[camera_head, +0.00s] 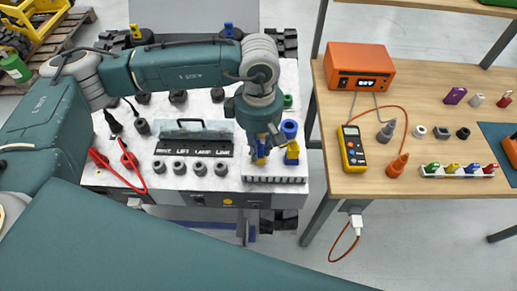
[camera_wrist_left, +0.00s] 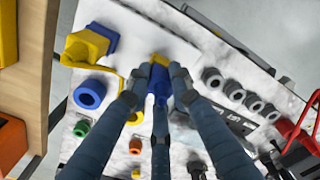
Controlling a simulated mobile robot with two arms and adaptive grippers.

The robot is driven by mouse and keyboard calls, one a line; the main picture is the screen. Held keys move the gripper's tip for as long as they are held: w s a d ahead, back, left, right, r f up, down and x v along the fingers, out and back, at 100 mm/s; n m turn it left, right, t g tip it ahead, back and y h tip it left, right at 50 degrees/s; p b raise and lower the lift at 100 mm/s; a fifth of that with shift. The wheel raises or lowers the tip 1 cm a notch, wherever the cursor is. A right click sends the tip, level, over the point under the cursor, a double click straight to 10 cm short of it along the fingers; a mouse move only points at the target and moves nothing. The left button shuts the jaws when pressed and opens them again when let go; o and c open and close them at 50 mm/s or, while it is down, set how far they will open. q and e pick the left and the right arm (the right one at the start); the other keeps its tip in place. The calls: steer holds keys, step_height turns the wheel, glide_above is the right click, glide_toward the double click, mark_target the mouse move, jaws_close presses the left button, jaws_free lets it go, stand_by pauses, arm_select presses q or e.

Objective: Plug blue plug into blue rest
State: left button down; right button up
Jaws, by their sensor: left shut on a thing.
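My left gripper (camera_head: 262,160) points down over the right part of the white panel top (camera_head: 218,113). It is shut on a blue plug (camera_wrist_left: 160,82) with a yellow part (camera_wrist_left: 159,60); the fingers hide much of it. A blue ring-shaped socket (camera_head: 289,129) stands just right of the gripper; it also shows left of the fingers in the wrist view (camera_wrist_left: 90,94). A yellow and blue block (camera_head: 292,154) stands right of the gripper, near the panel's front edge. I cannot tell which of these two is the blue rest. My right gripper is not in view.
Several grey round sockets (camera_head: 198,168) line the front of the panel, left of the gripper. Red clamps (camera_head: 128,158) lie at the left. A wooden table (camera_head: 430,100) at the right bears an orange box (camera_head: 358,66) and a yellow meter (camera_head: 352,148). A gap separates panel and table.

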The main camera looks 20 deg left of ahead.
mark_target(258, 141)
arm_select(q)
steer(key=shift+a+r, duration=0.1)
steer(key=shift+r, duration=0.05)
steer(key=shift+r+p, duration=0.55)
steer(key=shift+r, duration=0.65)
steer(key=shift+r, duration=0.1)
steer(key=shift+r+p, duration=0.45)
steer(key=shift+r, duration=1.25)
steer(key=c, duration=2.5)
jaws_free()
jaws_close()
